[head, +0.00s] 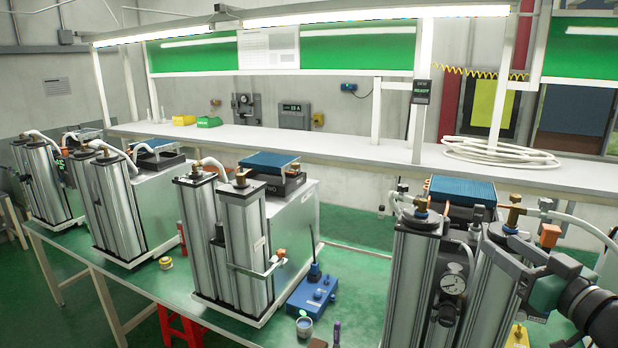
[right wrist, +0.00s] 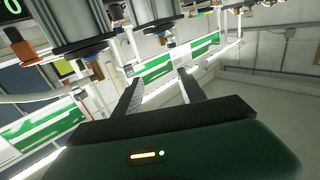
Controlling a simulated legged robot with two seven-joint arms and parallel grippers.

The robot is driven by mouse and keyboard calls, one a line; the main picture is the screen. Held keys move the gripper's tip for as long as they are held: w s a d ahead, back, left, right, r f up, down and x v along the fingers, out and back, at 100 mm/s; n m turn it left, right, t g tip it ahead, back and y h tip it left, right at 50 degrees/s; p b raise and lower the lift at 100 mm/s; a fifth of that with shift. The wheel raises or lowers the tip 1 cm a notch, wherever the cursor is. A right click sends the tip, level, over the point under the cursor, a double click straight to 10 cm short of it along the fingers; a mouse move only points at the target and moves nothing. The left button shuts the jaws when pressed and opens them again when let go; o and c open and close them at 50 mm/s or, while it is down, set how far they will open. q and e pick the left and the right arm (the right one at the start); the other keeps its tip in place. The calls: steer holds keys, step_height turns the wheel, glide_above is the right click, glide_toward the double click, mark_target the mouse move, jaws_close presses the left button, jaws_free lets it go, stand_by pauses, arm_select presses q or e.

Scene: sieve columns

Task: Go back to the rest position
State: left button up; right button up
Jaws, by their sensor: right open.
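My right gripper (head: 522,252) is at the right edge of the head view, in front of the upper part of the nearest silver column unit (head: 412,262). In the right wrist view its two dark fingers (right wrist: 160,80) stand apart with nothing between them. The picture there is tilted, and metal column ends (right wrist: 82,22) show beyond the fingers at the upper left. I cannot tell whether the gripper touches the columns. My left gripper is in neither view.
More column units (head: 235,240) stand leftward along the green-topped bench (head: 150,290). A blue device (head: 312,292) and a small cup (head: 304,327) sit between units. A white shelf (head: 350,150) behind holds a coiled hose (head: 498,150). A pressure gauge (head: 453,284) is near my right gripper.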

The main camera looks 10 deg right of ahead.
steer(key=w+a+f+m+g+h, duration=0.1)
steer(key=w+a+f+m+h, duration=0.15)
steer(key=w+a+f, duration=0.35)
steer(key=s+a+f+m+g+h, duration=0.1)
steer(key=s+f+g, duration=0.1)
steer(key=f, duration=0.5)
steer(key=s+f+g+h, duration=0.1)
steer(key=s+f+g, duration=0.15)
steer(key=f, duration=0.55)
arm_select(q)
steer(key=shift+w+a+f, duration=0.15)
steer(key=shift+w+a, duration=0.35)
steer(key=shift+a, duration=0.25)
arm_select(e)
steer(key=s+a+f+n+g+y, duration=0.2)
steer(key=s+a+f+g, duration=0.7)
steer(key=s+a+f, duration=0.7)
steer(key=shift+s+a+f+g, duration=0.2)
steer(key=shift+s+f+g, duration=0.15)
steer(key=shift+s+f, duration=0.45)
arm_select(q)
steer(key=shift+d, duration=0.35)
arm_select(e)
steer(key=shift+d, duration=0.35)
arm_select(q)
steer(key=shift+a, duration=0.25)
arm_select(e)
steer(key=shift+a, duration=0.25)
